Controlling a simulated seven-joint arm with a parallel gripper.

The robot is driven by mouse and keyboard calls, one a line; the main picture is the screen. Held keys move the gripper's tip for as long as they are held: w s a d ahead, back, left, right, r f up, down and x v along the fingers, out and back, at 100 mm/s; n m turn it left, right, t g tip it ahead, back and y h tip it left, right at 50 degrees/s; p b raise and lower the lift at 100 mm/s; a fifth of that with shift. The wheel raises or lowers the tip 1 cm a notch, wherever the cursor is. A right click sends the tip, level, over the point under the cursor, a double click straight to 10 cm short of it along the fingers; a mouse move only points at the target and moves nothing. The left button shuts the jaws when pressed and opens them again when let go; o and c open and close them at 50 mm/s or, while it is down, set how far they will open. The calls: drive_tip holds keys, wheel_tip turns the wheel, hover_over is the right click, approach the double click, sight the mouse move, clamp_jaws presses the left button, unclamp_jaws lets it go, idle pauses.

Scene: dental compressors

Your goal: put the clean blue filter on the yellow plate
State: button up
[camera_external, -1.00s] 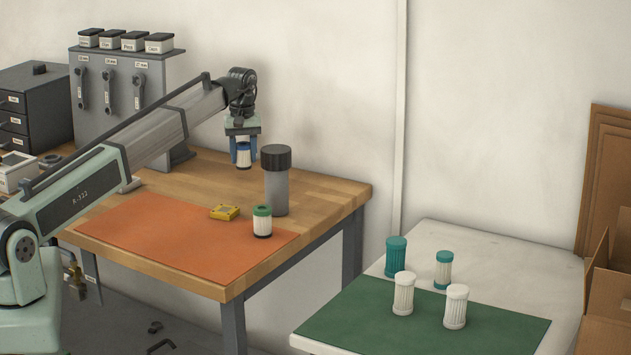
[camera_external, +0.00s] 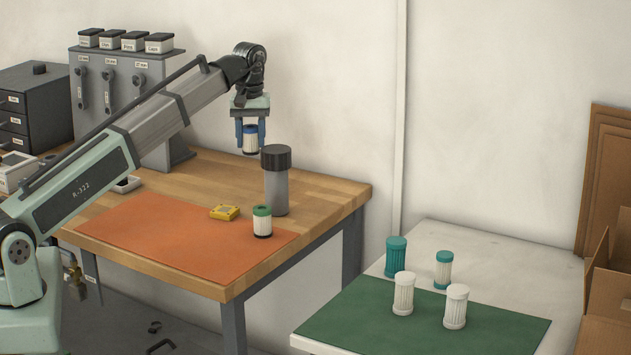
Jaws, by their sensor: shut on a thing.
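My gripper (camera_external: 250,133) is shut on a blue-topped filter (camera_external: 250,143) with a pale pleated body. It holds the filter upright in the air above the back of the wooden bench, just left of the grey canister with the black lid. The yellow plate (camera_external: 224,212) is a small yellow block-like piece with a greyish centre. It lies on the orange mat, in front of and to the left of the held filter. Nothing stands on it.
A green-topped filter (camera_external: 262,222) stands on the orange mat (camera_external: 165,240), right of the yellow plate. The tall grey canister (camera_external: 276,185) stands behind it.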

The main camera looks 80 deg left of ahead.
drive_tip(key=n, duration=0.1)
hover_over(225, 209)
drive_tip(key=f, duration=0.2)
drive_tip(key=n, duration=0.1)
drive_tip(key=shift+d+f, duration=0.1)
drive_tip(key=shift+f, duration=4.65)
drive_tip(key=shift+f, duration=0.15)
drive_tip(key=o, duration=1)
drive_tip(key=shift+o, duration=0.2)
wheel_tip(225, 209, up, 12)
drive_tip(key=shift+o, duration=0.2)
